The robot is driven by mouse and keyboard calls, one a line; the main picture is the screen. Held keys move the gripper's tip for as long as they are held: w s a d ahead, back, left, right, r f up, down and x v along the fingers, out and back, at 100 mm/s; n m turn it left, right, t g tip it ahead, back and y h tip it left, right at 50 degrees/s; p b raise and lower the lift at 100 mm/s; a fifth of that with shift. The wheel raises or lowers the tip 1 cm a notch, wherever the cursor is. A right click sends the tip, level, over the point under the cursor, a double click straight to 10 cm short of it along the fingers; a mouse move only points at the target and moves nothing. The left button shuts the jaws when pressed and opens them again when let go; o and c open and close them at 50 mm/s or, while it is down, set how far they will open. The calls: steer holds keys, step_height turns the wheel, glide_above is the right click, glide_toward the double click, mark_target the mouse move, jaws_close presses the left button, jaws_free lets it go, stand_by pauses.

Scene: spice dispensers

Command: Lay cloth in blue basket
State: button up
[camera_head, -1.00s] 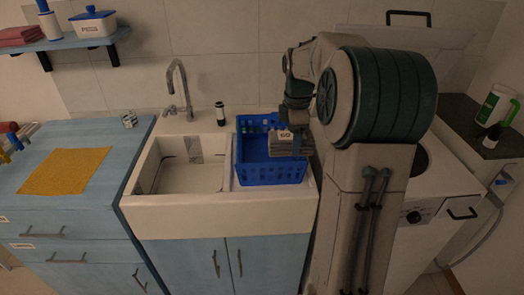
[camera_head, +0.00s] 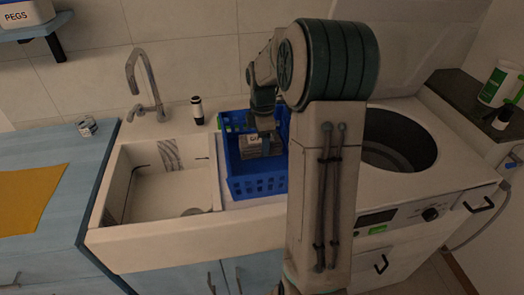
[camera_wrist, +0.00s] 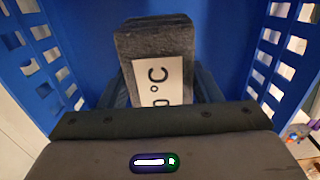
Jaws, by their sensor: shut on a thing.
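The blue basket (camera_head: 258,184) stands on the sink's right-hand ledge, and its blue floor and slotted side walls (camera_wrist: 32,60) fill most of the wrist view. My gripper (camera_head: 267,133) points down into the basket. It is shut on a folded grey cloth (camera_head: 248,146) with a white label. The cloth also shows in the wrist view (camera_wrist: 150,42), between the basket's side walls, with "°C" readable on its label. The gripper's tips are largely hidden behind the cloth and the label. Whether the cloth touches the basket floor cannot be told.
The white sink basin (camera_head: 160,185) lies left of the basket, with a tap (camera_head: 145,90) and a dark bottle (camera_head: 197,111) behind. A washing machine (camera_head: 440,180) with an open round top stands right of my arm. An orange cloth (camera_head: 28,200) lies on the left counter.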

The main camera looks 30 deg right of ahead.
steer(key=shift+f, duration=2.05)
steer(key=shift+f, duration=0.1)
steer(key=o, duration=1.1)
